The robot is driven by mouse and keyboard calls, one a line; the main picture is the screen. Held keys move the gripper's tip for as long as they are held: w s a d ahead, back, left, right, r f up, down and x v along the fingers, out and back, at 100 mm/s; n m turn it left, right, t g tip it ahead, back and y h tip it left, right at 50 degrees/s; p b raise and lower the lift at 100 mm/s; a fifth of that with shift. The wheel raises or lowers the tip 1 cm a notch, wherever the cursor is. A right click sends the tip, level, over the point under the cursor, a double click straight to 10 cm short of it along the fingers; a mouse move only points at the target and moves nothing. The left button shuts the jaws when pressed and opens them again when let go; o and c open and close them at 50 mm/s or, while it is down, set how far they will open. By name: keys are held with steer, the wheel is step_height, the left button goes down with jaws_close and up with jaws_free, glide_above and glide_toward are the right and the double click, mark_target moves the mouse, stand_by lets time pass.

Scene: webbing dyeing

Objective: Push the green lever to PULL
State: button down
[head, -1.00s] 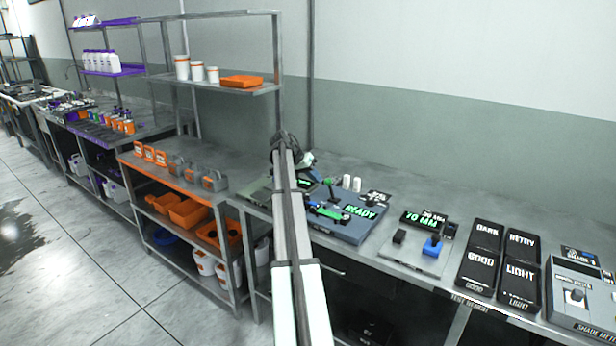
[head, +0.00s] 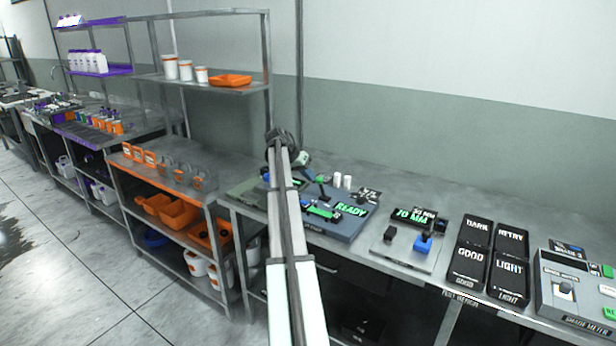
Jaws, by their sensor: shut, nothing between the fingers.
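A blue-grey machine (head: 345,228) with a lit READY display stands on the bench, left of centre. A green bar (head: 322,213), which looks like the green lever, lies low across its front left part. A blue piece shows beside the bar's left end. My arm rises through the middle of the view and bends over the machine's left side. My gripper (head: 320,181) is small and dark there, shut and empty, just above and behind the green bar. I cannot tell whether it touches anything. The PULL marking is not readable, and my arm hides the machine's left edge.
White cylinders (head: 342,181) stand behind the machine. To the right are a 10 MM gauge (head: 405,250) with a blue block, black labelled trays (head: 488,260) and a shade meter (head: 580,290). An orange-topped shelf unit (head: 170,180) is at left. The bench behind is clear.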

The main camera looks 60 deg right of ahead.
steer(key=s+t, duration=0.1)
steer(key=s+r+t, duration=0.1)
steer(key=s, duration=0.1)
steer(key=s+m+t, duration=0.1)
steer(key=t, duration=0.1)
steer(key=shift+s+a+r, duration=0.1)
steer(key=shift+s+r, duration=0.2)
steer(key=shift+s, duration=0.05)
steer(key=shift+s+m+t, duration=0.4)
steer(key=shift+s+t, duration=0.7)
steer(key=shift+s, duration=0.5)
steer(key=shift+s, duration=0.15)
glide_toward(322, 180)
steer(key=v, duration=0.6)
steer(key=shift+d+r, duration=0.15)
steer(key=shift+d, duration=0.15)
